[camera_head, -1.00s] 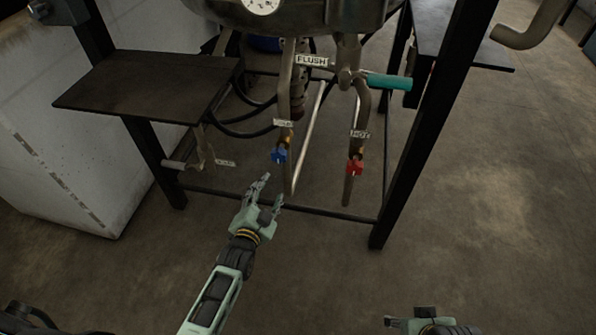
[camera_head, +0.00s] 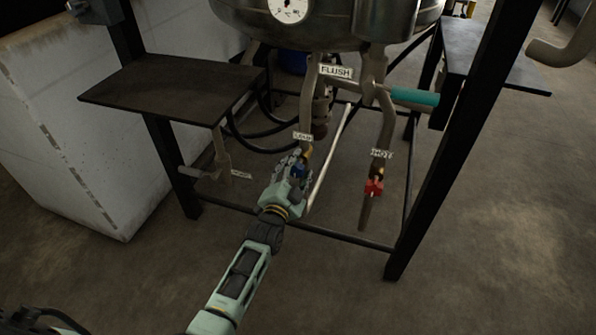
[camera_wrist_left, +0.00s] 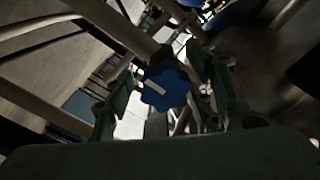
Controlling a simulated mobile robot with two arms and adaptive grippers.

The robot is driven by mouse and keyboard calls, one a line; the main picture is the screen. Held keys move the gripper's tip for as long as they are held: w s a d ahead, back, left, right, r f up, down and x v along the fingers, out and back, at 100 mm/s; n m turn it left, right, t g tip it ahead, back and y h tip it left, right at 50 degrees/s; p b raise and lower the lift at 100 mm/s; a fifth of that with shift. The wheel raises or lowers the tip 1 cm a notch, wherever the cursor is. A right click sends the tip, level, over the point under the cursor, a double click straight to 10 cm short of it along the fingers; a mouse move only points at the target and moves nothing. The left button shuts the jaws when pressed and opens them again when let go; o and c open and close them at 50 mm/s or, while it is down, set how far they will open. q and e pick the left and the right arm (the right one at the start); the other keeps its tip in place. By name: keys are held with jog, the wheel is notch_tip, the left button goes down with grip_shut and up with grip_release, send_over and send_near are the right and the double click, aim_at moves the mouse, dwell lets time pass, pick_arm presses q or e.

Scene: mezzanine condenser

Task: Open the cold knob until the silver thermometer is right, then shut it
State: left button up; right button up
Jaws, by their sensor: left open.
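The blue cold knob (camera_wrist_left: 167,88) has a pale bar on its face and sits between the fingers of my left gripper in the left wrist view. In the head view the knob (camera_head: 298,171) is mostly hidden by that gripper, below a small tag on its pipe. My left gripper (camera_head: 296,162) is open around the knob; I cannot tell if a finger touches it. A round white dial (camera_head: 288,8) on the metal vessel is cut off at the top edge; its reading is too small to tell. My right gripper is out of view.
A red knob (camera_head: 373,187) under a HOT tag (camera_head: 381,153) hangs to the right. A teal handle (camera_head: 414,97) sticks out by the FLUSH tag (camera_head: 335,71). A dark shelf (camera_head: 165,92) and black frame leg (camera_head: 455,150) flank the pipes. Floor in front is open.

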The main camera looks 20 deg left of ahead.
pick_arm(q)
jog(key=shift+c, duration=0.3)
jog(key=c, duration=1)
jog(key=shift+c, duration=0.2)
